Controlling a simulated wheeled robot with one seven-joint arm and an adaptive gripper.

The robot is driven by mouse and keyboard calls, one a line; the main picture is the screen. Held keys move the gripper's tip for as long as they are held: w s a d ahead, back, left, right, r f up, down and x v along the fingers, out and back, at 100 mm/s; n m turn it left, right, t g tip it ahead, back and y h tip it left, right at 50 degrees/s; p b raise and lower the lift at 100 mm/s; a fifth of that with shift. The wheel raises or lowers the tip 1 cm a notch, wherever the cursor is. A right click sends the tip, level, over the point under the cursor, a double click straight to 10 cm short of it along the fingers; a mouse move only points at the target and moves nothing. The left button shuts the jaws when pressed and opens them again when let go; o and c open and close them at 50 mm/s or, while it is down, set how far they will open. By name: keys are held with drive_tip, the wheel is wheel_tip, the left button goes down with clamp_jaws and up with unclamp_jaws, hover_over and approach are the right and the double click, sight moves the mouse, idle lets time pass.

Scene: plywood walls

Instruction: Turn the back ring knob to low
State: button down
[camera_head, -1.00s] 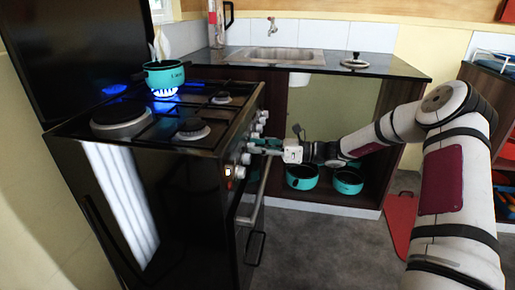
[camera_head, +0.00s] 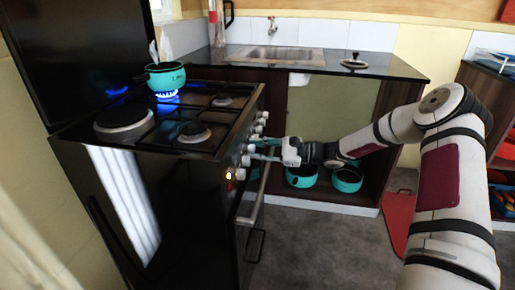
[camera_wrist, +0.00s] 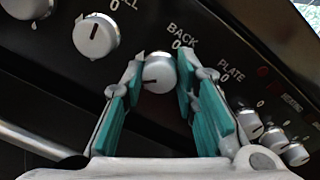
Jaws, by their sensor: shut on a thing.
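The stove (camera_head: 200,180) has a row of white knobs on its front panel. In the wrist view, the back ring knob (camera_wrist: 159,72) sits under the label "BACK" and a "0" mark, between the two teal-padded fingers of my gripper (camera_wrist: 160,80). My gripper is shut on this knob, with one finger on each side. In the head view my gripper (camera_head: 264,150) reaches the panel from the right. A teal pot (camera_head: 166,77) stands on the back burner, over a blue flame (camera_head: 167,97). The knob's pointer is hard to make out.
Other knobs flank it: one at upper left (camera_wrist: 96,36) and smaller ones at right (camera_wrist: 274,138). The oven handle (camera_head: 262,195) runs below the panel. Two teal pots, one on the left (camera_head: 301,176), stand on the low shelf. The grey floor (camera_head: 325,235) in front is clear.

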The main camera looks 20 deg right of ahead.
drive_tip(key=shift+f+n+t+h, duration=0.1)
drive_tip(key=shift+n+t+h, duration=0.2)
drive_tip(key=shift+n, duration=4.1)
drive_tip(key=shift+s, duration=0.1)
drive_tip(key=c, duration=1.3)
unclamp_jaws()
drive_tip(key=v, duration=1.2)
